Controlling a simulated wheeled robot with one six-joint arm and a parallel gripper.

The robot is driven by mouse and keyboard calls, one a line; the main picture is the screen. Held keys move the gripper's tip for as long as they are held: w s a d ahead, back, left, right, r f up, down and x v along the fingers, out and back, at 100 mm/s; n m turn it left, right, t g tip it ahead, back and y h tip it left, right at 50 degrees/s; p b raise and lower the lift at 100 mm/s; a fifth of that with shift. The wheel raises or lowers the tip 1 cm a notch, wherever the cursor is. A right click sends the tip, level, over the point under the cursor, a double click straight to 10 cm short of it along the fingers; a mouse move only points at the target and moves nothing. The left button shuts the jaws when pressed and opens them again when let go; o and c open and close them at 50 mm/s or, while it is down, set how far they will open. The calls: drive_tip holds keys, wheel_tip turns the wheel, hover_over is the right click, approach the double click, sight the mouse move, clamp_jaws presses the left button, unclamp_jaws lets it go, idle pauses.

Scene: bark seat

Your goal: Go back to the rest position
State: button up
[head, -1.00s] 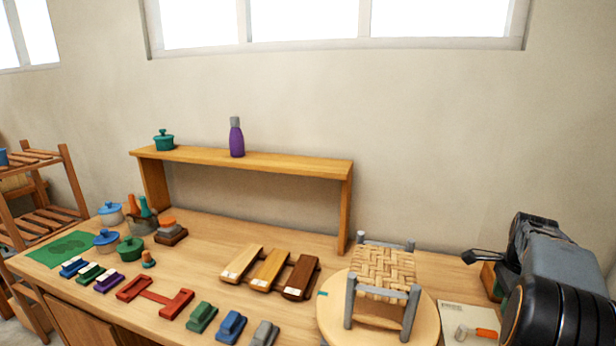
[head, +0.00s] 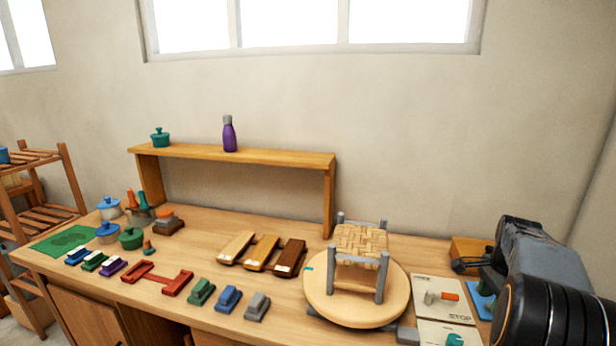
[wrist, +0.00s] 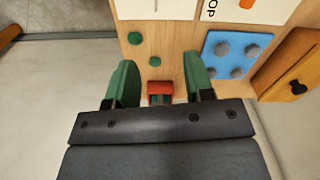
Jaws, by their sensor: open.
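My gripper (wrist: 160,80) shows in the wrist view with its two green-padded fingers spread apart. It is open, with nothing held. A small red-topped thing (wrist: 160,87) shows between the fingers at the bench edge, partly hidden by my gripper body; I cannot tell its exact distance. In the head view my arm is at the far right, over the right end of the bench, and its fingers are not clear. The small stool with a woven seat (head: 361,240) stands upright on a round wooden turntable (head: 330,311), left of my arm.
A card marked STOP (head: 430,293) lies right of the turntable. A blue pad with grey studs (wrist: 229,55) and a wooden box (wrist: 292,76) are near my gripper. A raised shelf (head: 280,157) stands at the back. Blocks, boards and pots fill the bench's left and middle.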

drive_tip(key=s+a+n+t, duration=0.1)
drive_tip(key=s+a+n, duration=0.2)
drive_tip(key=a+n, duration=0.3)
drive_tip(key=s+a+n+t, duration=0.1)
drive_tip(key=s+a+n, duration=0.3)
drive_tip(key=a, duration=1)
drive_tip(key=s+a+n+t, duration=0.1)
drive_tip(key=s+a+n, duration=0.3)
drive_tip(key=a+n, duration=0.5)
drive_tip(key=shift+a+f+n+t, duration=0.3)
drive_tip(key=shift+a, duration=0.8)
